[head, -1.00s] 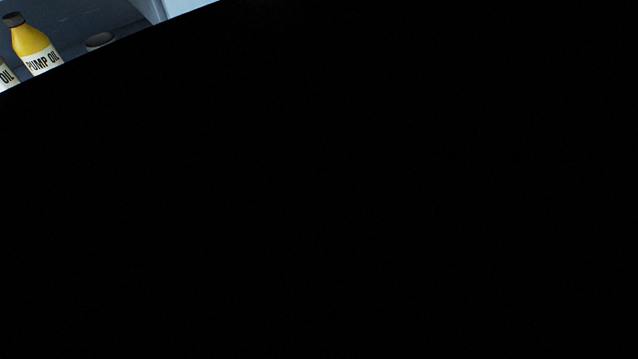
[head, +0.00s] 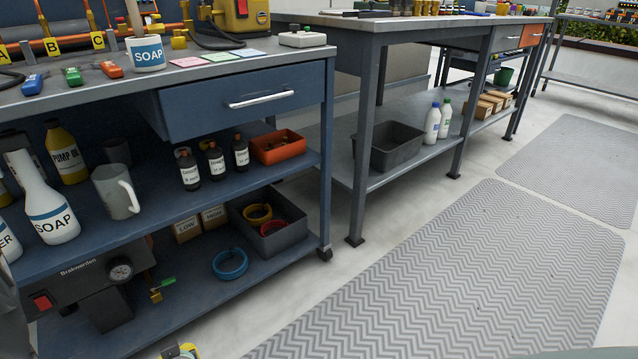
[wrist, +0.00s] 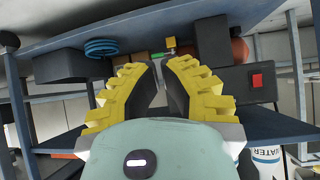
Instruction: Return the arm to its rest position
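My gripper (wrist: 160,68) shows in the wrist view with two yellow ribbed fingers and dark inner pads. The fingertips lean toward each other with a narrow gap between them, and I see nothing held there. In the wrist view it faces the lower shelf of the blue workbench, seen from a turned angle. In the head view only a small yellow piece, likely a finger, shows at the bottom edge; most of the arm is out of view.
The blue workbench (head: 240,185) stands close on the left, with a SOAP bottle (head: 46,205), a mug (head: 116,192) and an orange bin (head: 278,147) on its shelf. A black pump unit (head: 100,290) sits below. The patterned floor mat (head: 450,270) is clear.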

